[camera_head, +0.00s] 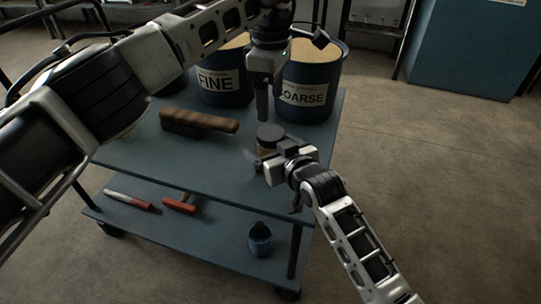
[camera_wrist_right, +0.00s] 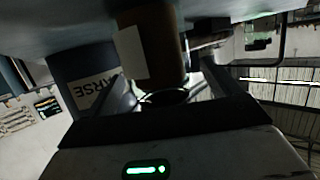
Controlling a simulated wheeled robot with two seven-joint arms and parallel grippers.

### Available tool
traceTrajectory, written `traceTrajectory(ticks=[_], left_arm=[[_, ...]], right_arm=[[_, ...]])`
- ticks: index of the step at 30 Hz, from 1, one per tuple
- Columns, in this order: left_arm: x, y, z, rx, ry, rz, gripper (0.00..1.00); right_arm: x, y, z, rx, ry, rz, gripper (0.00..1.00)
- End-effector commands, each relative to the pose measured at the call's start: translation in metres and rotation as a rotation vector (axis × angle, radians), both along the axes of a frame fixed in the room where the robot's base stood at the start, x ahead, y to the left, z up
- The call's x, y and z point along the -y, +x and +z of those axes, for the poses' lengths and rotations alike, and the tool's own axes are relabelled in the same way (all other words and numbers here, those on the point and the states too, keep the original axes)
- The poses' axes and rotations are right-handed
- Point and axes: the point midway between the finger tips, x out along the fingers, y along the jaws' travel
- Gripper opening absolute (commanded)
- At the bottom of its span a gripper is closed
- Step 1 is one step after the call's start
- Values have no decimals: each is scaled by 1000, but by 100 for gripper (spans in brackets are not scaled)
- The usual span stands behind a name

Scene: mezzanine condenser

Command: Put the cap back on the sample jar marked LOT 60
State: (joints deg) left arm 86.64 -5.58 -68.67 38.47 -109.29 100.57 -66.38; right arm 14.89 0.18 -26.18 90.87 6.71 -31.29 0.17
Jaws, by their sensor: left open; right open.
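A brown jar (camera_head: 266,150) stands near the right edge of the cart's top. In the right wrist view, turned upside down, the jar (camera_wrist_right: 158,50) shows a pale label with no readable lettering. A dark round top (camera_head: 270,131) that looks like the cap sits on the jar; I cannot tell how firmly it is seated. My left gripper (camera_head: 263,105) is open, pointing down just above the jar, apart from it. My right gripper (camera_head: 266,162) is open at the jar's near side.
Buckets marked FINE (camera_head: 224,98) and COARSE (camera_head: 308,105) stand behind on the blue-grey cart (camera_head: 190,165). A wooden brush (camera_head: 198,121) lies left of the jar. The lower shelf holds a red-and-white stick (camera_head: 129,199), a red-headed tool (camera_head: 181,206) and a dark bottle (camera_head: 260,240).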

Motion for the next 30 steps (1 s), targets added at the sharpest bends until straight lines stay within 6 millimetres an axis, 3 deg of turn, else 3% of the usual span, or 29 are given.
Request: traceTrajectory(ticks=[14, 23, 24, 30], left_arm=[[0, 0, 0, 0, 0, 0, 73], [0, 0, 0, 0, 0, 1, 73], [0, 0, 0, 0, 0, 9, 73], [0, 0, 0, 0, 0, 214, 73]], right_arm=[[-5, 9, -3, 1, 0, 0, 89], [-5, 9, -3, 0, 0, 0, 5], [-5, 9, -3, 0, 0, 0, 0], [-5, 9, -4, -1, 0, 0, 0]])
